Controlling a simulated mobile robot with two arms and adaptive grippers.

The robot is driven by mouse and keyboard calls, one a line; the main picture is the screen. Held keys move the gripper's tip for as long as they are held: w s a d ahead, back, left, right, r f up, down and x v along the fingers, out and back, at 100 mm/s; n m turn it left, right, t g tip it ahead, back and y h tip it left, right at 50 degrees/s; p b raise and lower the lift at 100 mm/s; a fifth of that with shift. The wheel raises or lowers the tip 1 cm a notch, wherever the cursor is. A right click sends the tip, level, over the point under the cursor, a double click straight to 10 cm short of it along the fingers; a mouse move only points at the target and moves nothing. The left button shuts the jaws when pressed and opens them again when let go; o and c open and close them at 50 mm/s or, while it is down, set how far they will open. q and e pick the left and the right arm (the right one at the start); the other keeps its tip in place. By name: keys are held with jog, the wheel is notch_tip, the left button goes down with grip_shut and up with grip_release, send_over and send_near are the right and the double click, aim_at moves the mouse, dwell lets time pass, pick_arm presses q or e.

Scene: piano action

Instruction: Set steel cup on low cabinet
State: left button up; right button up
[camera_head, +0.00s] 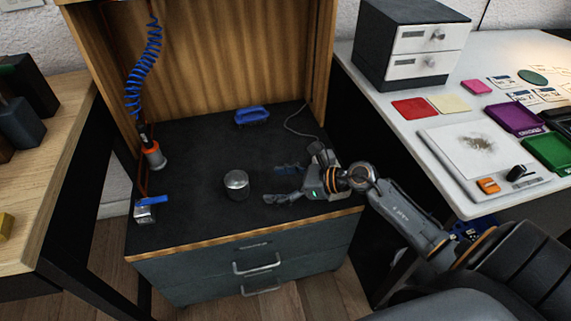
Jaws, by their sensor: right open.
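The steel cup (237,186) stands on the dark top of the low cabinet (200,222), near the middle of its front half. It looks upright, with its shiny silver top facing up. My right gripper (274,184) reaches in from the right over the cabinet top. Its fingers are open and point left toward the cup, with a visible gap between them and the cup. Nothing shows between the fingers. My left gripper is not in view.
A blue brush (251,116) lies at the back of the cabinet top. A coiled blue hose (146,65) hangs at left above an orange-and-silver tool (154,156). A small metal block with a blue lever (146,211) sits front left. A white table (400,120) stands right.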

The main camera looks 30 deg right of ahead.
jog(key=shift+a+r+m+t, duration=0.25)
jog(key=shift+r+m+t, duration=0.05)
notch_tip(320, 180, up, 10)
jog(key=d+m+t+h, duration=0.3)
jog(key=m+t+h, duration=0.5)
jog(key=m, duration=1.2)
jog(key=s+d+f+m+g+h, duration=0.35)
jog(key=s+f+m+h, duration=0.35)
jog(key=m, duration=0.7)
jog(key=s+a+f+m+g+y, duration=0.3)
jog(key=s+a+f+m+g, duration=0.1)
jog(key=s, duration=0.5)
jog(key=s+a+f+m+g+y, duration=0.2)
jog(key=s+a+f+m+g, duration=0.2)
jog(key=s+a+f+g, duration=0.1)
jog(key=s+a+g, duration=0.1)
jog(key=s+g, duration=0.1)
jog(key=s, duration=0.1)
jog(key=shift+s+a+f+y, duration=0.35)
jog(key=shift+a+f+y, duration=0.05)
